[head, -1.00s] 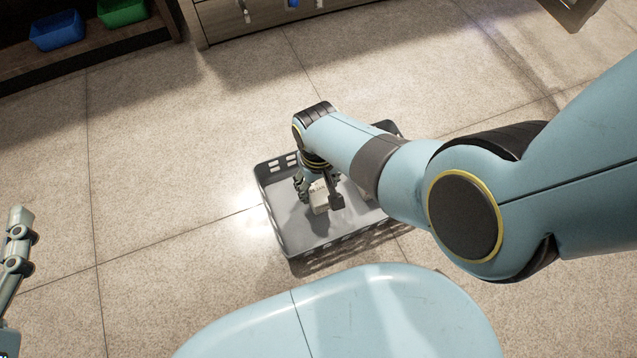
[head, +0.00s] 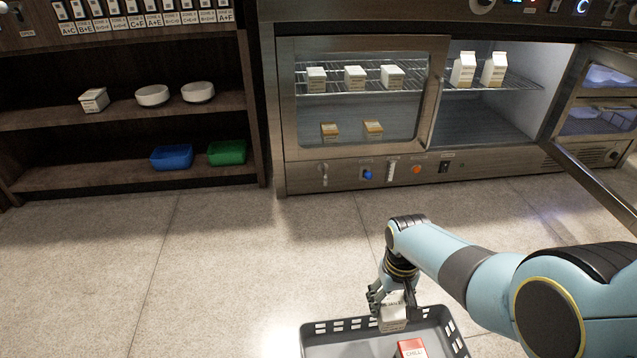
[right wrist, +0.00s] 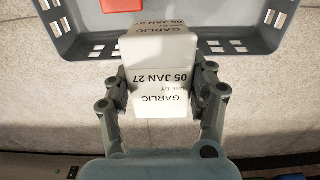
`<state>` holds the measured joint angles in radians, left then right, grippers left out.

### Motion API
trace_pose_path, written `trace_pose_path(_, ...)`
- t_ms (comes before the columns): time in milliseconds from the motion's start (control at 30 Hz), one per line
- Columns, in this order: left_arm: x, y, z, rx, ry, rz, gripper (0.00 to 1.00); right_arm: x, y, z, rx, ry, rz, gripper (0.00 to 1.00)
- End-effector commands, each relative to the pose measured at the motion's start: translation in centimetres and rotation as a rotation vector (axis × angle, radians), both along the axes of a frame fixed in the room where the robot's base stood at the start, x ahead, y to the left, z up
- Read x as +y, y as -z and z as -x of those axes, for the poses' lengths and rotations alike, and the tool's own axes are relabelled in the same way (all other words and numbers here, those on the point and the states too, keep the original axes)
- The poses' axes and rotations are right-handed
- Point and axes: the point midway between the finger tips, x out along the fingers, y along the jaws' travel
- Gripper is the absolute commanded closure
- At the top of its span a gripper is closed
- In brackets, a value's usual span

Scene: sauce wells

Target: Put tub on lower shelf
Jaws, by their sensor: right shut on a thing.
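A white box-shaped tub (head: 393,320) is in my right gripper (head: 391,298), above the grey crate. In the right wrist view the tub (right wrist: 160,50) reads GARLIC, use by 05 JAN 27, with the fingers on both sides. A steel cabinet (head: 350,30) stands ahead, its left glass door shut and its right door open. Its lower shelf (head: 480,122) looks bare on the open side; two tubs stand low behind the glass. The wooden unit at left also has a lower shelf (head: 90,176), holding a blue bin (head: 171,157) and green bin (head: 227,152). My left gripper is out of view.
The grey crate (head: 335,327) on the floor holds a red-topped chilli carton (head: 411,348). The open door (head: 600,185) juts out at right. Cartons (head: 464,70) stand on the upper rack. Floor between crate and cabinet is clear.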

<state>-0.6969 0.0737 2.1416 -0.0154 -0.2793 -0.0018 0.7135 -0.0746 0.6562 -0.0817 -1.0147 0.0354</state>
Motion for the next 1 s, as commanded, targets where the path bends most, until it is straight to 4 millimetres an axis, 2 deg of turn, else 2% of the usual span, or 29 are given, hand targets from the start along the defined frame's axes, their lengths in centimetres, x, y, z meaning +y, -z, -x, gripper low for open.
trace_pose_path(33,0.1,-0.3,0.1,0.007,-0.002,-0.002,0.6,0.0,-2.4,-1.1,-0.023,0.0,0.0,0.88)
trace_pose_path(167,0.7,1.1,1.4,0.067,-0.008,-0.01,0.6,0.0,-8.1,-3.3,-0.072,0.0,0.001,0.88)
trace_pose_path(267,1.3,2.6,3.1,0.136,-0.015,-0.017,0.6,0.0,-13.3,-5.1,-0.113,0.0,0.0,0.88)
trace_pose_path(500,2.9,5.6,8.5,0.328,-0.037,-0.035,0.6,0.0,-24.7,-8.1,-0.19,0.0,0.001,0.88)
trace_pose_path(700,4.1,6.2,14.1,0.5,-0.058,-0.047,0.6,0.0,-33.7,-10.0,-0.242,0.0,0.0,0.88)
trace_pose_path(800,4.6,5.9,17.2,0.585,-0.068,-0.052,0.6,0.0,-37.5,-10.6,-0.261,0.0,0.0,0.88)
trace_pose_path(900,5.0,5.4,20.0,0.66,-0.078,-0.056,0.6,0.0,-40.4,-11.1,-0.274,0.0,0.001,0.88)
trace_pose_path(1000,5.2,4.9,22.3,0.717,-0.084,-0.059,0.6,0.0,-42.4,-11.3,-0.283,0.0,0.0,0.88)
